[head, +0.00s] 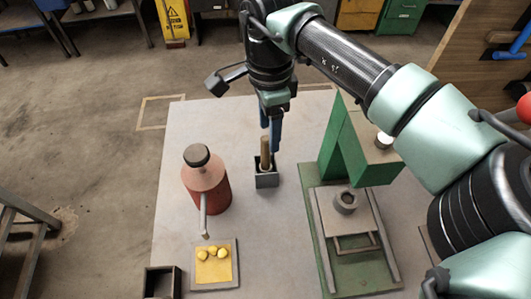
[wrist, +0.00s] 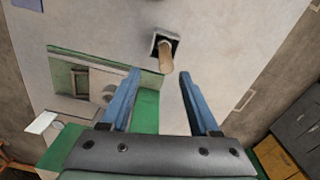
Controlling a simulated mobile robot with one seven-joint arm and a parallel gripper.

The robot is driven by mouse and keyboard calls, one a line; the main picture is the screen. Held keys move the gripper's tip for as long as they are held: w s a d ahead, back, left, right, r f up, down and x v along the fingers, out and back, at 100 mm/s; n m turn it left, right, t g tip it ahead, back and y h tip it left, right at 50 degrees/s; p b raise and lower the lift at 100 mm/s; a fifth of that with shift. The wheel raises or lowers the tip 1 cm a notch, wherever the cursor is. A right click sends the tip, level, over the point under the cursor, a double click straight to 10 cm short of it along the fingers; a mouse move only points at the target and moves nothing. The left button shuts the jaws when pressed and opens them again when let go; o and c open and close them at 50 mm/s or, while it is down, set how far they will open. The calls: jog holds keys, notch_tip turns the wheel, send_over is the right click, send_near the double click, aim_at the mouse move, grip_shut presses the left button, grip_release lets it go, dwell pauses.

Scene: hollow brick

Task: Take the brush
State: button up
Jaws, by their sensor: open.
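The brush shows as a tan wooden handle (head: 265,150) standing up out of a small dark square holder (head: 267,180) on the table. Its bristles are hidden inside the holder. In the wrist view the handle (wrist: 166,60) leans out of the holder (wrist: 158,37), just beyond the fingertips and roughly between their lines. My gripper (head: 271,138) has its blue fingers pointing down close to the handle, in the head view partly behind it. In the wrist view my gripper (wrist: 160,73) has its fingers apart with nothing held between them.
A red can (head: 207,186) with a black cap and spout stands left of the holder. A green press (head: 350,150) stands close on the right. A tray (head: 235,267) with yellow lumps and a dark open box (head: 161,283) are at the front. Bare table lies around the holder.

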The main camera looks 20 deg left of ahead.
aim_at(268, 140)
notch_tip(268, 140, down, 3)
jog(key=shift+f, duration=0.1)
jog(key=shift+w+a+f+p, duration=0.15)
jog(key=shift+f+p, duration=0.25)
jog(key=shift+f, duration=0.95)
jog(key=shift+w+a+f+p, duration=0.1)
jog(key=shift+a+f+p, duration=0.25)
jog(key=shift+f, duration=1)
jog(key=shift+d, duration=0.1)
grip_shut()
